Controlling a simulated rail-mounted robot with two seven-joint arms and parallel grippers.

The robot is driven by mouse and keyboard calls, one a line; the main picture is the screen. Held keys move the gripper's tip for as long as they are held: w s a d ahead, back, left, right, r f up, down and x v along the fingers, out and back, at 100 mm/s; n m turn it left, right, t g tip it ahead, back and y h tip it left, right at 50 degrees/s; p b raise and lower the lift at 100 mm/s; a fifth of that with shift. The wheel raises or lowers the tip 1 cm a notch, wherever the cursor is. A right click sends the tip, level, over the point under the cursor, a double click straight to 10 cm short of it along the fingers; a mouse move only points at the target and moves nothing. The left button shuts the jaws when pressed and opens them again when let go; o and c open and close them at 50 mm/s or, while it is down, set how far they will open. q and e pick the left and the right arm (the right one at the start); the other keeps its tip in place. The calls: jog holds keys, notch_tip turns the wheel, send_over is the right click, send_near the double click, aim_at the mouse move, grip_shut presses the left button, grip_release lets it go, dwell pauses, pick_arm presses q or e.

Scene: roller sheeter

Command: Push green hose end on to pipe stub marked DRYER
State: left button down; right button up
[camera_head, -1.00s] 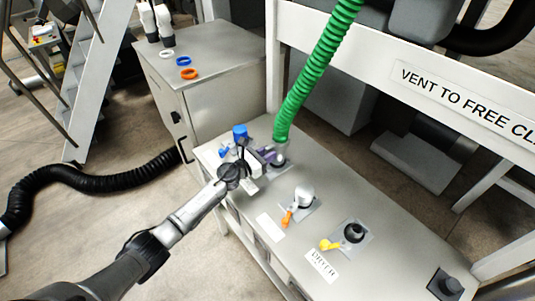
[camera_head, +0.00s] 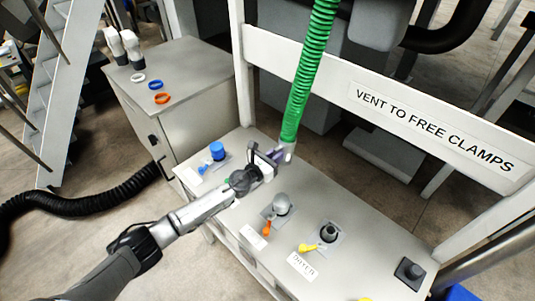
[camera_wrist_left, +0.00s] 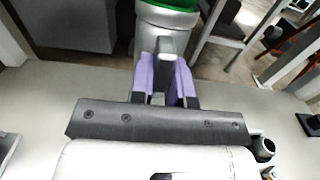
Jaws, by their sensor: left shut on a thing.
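The green hose (camera_head: 311,70) hangs down from the top of the head view and ends in a pale grey cuff (camera_head: 287,151). My left gripper (camera_head: 272,156) is shut on a grey tab of this cuff. In the left wrist view its purple fingers (camera_wrist_left: 166,75) close around the tab, below the cuff (camera_wrist_left: 164,22). The hose end looks to be above the back of the bench, apart from the DRYER stub. The DRYER label (camera_head: 303,266) lies at the front of the bench. Behind it stands a dark pipe stub (camera_head: 329,232) with a yellow lever (camera_head: 308,247). My right gripper is not in view.
A grey-capped stub (camera_head: 281,203) with an orange lever (camera_head: 266,228) stands between the hose end and the DRYER stub. A blue-capped fitting (camera_head: 217,151) is at left, a black fitting (camera_head: 410,271) at right. A white beam (camera_head: 400,120) crosses behind the bench.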

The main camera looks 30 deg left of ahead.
pick_arm(q)
jog(key=shift+w+d+r, duration=0.1)
jog(key=shift+d+r, duration=0.15)
dwell(0.3)
